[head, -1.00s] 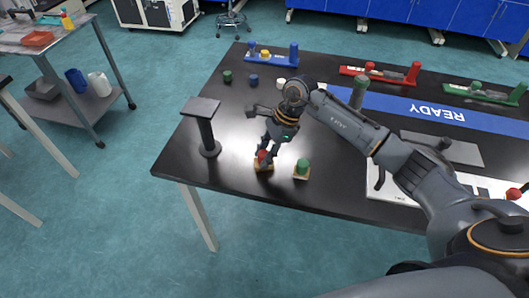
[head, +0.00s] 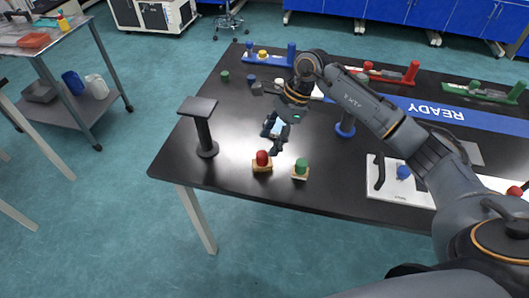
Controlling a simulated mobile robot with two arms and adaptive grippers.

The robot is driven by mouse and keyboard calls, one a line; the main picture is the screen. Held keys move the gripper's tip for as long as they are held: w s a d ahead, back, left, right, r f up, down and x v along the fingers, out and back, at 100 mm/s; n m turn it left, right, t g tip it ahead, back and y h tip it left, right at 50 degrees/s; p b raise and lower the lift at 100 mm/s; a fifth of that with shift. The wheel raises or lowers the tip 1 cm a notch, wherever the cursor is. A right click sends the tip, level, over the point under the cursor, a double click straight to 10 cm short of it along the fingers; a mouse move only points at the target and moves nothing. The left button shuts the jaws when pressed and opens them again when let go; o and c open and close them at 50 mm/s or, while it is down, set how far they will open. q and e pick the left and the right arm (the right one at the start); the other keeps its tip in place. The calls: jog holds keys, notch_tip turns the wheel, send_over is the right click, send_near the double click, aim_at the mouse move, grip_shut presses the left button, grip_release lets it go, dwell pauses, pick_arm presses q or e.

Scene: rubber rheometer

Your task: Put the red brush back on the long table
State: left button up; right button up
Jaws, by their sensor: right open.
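The red brush (head: 262,160), a red knob on a pale wooden block, stands upright on the black long table (head: 225,172) near its front edge. A similar green brush (head: 300,169) stands just to its right. My right gripper (head: 272,138) is open and empty. It hangs above and behind the red brush, apart from it, with its fingers pointing down. My left gripper is not in view.
A black stand (head: 205,128) is left of the gripper. Blue (head: 268,60), red (head: 378,75) and green (head: 485,93) racks line the back. A white board (head: 395,190) lies right of the brushes. My right arm covers part of the table.

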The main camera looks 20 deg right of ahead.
jog(key=v, duration=0.6)
jog(key=shift+b, duration=0.4)
jog(key=shift+f, duration=0.1)
